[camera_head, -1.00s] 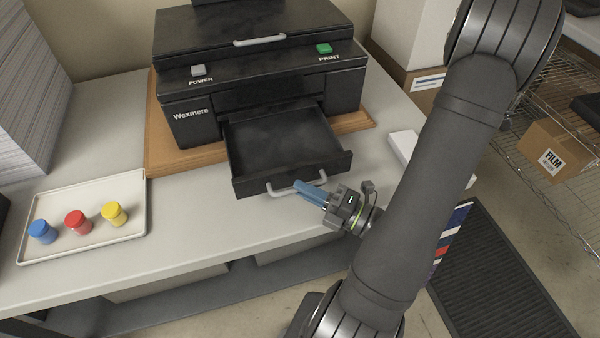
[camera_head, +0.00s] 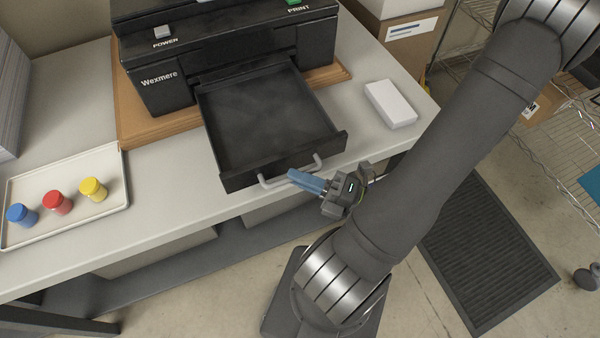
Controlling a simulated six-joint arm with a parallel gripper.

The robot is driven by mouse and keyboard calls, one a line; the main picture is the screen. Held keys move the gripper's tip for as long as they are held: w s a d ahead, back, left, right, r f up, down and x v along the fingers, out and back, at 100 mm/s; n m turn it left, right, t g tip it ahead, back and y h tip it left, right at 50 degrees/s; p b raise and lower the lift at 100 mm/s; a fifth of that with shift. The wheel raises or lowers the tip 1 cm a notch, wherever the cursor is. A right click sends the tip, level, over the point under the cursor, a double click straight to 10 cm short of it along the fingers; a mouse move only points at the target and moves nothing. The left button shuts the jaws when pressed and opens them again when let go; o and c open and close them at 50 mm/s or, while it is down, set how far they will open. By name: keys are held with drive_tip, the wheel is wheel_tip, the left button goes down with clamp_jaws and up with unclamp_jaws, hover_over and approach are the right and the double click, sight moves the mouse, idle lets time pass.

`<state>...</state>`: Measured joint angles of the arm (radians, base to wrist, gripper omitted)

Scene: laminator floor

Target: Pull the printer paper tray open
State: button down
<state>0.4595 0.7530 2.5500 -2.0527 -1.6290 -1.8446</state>
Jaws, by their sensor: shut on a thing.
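The black printer (camera_head: 228,50) stands on a brown board on the table. Its paper tray (camera_head: 262,120) is pulled well out toward the table's front edge and looks empty. A light grey handle (camera_head: 318,163) is on the tray's front face. My gripper (camera_head: 299,177) has blue fingers and is shut on this handle near its middle, coming from the lower right. The fingers hide part of the handle bar.
A white tray (camera_head: 122,190) with blue, red and yellow jars (camera_head: 58,202) is at the left. A white box (camera_head: 390,104) lies right of the paper tray. A dark mat (camera_head: 490,260) is on the floor at right.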

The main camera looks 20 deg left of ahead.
drive_tip(key=c, duration=1.5)
unclamp_jaws()
drive_tip(key=d, duration=0.5)
drive_tip(key=d+f, duration=0.1)
drive_tip(key=d, duration=0.5)
drive_tip(key=d+f, duration=0.1)
drive_tip(key=d, duration=0.5)
drive_tip(key=shift+w+d+f, duration=0.1)
drive_tip(key=shift+d+f, duration=0.05)
drive_tip(key=a, duration=0.5)
drive_tip(key=a+r, duration=0.1)
drive_tip(key=a, duration=0.5)
drive_tip(key=a+r, duration=0.1)
drive_tip(key=a, duration=0.4)
drive_tip(key=shift+a+r, duration=0.1)
drive_tip(key=shift+a, duration=0.15)
drive_tip(key=shift+d, duration=0.1)
